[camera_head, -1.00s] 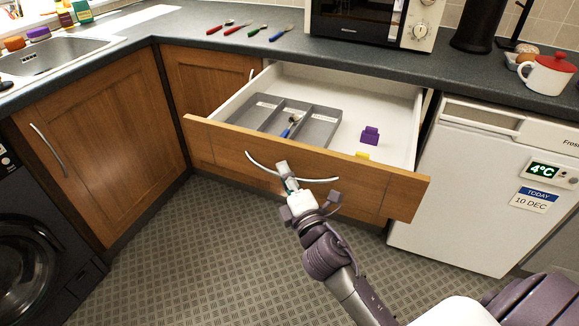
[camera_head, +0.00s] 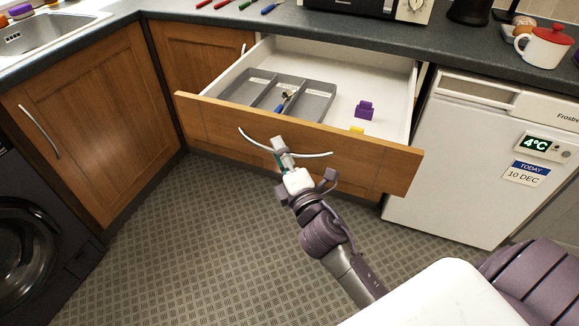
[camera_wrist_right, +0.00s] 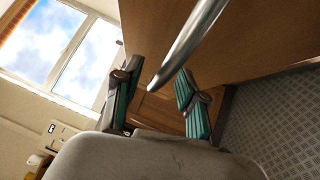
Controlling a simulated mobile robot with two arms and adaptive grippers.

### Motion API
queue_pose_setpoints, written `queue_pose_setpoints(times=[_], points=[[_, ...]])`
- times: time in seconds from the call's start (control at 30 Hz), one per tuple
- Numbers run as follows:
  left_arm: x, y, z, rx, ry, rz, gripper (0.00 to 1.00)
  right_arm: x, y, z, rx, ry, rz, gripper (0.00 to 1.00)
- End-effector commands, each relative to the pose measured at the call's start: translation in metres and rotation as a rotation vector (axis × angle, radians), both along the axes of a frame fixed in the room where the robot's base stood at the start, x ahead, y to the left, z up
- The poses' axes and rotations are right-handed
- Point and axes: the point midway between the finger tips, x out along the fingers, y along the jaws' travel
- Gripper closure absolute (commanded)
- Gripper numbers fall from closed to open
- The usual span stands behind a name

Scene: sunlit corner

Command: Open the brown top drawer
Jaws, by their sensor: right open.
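The brown top drawer (camera_head: 345,149) is pulled well out from under the counter. It shows a wooden front, white inner sides and a curved metal handle (camera_head: 313,155). Inside lie a grey cutlery tray (camera_head: 318,103) with a blue-handled utensil, a purple block (camera_head: 365,110) and a yellow piece (camera_head: 357,129). My right gripper (camera_head: 279,150) is at the left-middle part of the handle. In the right wrist view its fingers (camera_wrist_right: 158,100) are apart, with the handle bar (camera_wrist_right: 184,45) at the gap between them; contact cannot be told. My left gripper is not in view.
A brown cupboard door (camera_head: 95,120) stands to the left and a dark washing machine (camera_head: 35,230) at the far left. A white fridge (camera_head: 450,160) stands close to the right. The patterned floor (camera_head: 190,240) ahead is clear. Cutlery lies on the counter (camera_head: 290,25).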

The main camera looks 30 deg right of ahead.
Motion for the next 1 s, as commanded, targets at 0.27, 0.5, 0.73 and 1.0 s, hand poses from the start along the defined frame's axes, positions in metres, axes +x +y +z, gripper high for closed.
queue_pose_setpoints(times=[0.27,0.5,0.73,1.0], points=[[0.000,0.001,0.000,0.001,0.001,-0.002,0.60,-0.057,0.003,-0.009,0.007,0.006,-0.004,0.59],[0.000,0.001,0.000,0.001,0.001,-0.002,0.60,-0.097,0.006,-0.015,0.005,0.004,-0.005,0.59],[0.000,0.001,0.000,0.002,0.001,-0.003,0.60,-0.111,0.007,-0.015,0.000,0.001,-0.002,0.59],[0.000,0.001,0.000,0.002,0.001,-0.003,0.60,-0.111,0.007,-0.015,0.000,0.001,-0.001,0.59]])
